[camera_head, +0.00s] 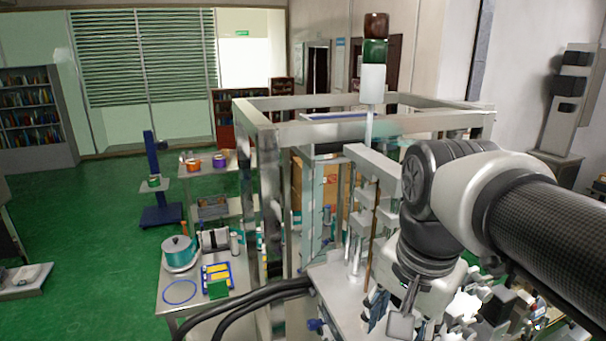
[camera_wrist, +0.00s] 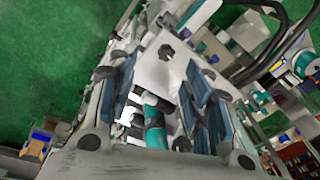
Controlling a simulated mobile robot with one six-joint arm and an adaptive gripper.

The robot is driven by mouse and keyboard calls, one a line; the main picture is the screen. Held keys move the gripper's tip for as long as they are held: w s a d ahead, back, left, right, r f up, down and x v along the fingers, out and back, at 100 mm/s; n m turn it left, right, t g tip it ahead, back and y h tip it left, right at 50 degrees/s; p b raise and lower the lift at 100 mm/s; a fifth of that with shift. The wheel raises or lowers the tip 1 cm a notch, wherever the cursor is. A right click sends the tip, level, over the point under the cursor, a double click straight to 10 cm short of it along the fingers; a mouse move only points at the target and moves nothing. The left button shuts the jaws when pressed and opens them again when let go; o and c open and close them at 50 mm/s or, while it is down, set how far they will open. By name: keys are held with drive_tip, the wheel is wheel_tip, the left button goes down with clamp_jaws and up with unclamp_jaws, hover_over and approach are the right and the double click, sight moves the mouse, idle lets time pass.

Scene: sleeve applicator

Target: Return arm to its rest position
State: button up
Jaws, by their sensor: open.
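My arm (camera_head: 545,225) comes in from the right edge of the head view and bends down at its wrist, in front of the sleeve applicator machine (camera_head: 385,132). My gripper (camera_head: 390,315) hangs low near the bottom edge of that view, over the machine's light-coloured deck (camera_head: 335,290). In the wrist view my gripper (camera_wrist: 160,85) shows two dark blue finger pads, spread apart. No held object is visible between them. A teal and white cylindrical part (camera_wrist: 154,125) shows in the gap. Its distance from the fingers cannot be told.
The metal frame posts (camera_head: 268,190) and a signal tower (camera_head: 374,60) stand near my arm. Black cables (camera_head: 255,297) cross in front. A side table (camera_head: 175,290) holds a teal pot (camera_head: 179,254) and small items. Green floor (camera_head: 80,215) is open at left.

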drive_tip(key=s+f+n+t+b, duration=0.1)
drive_tip(key=s+f+n+t, duration=0.3)
drive_tip(key=s+f+n, duration=0.35)
wheel_tip(320, 180, down, 27)
drive_tip(key=s+n+g+b, duration=0.1)
drive_tip(key=s+b, duration=0.1)
drive_tip(key=b, duration=2.4)
drive_tip(key=shift+s+n, duration=0.35)
drive_tip(key=shift+s, duration=0.05)
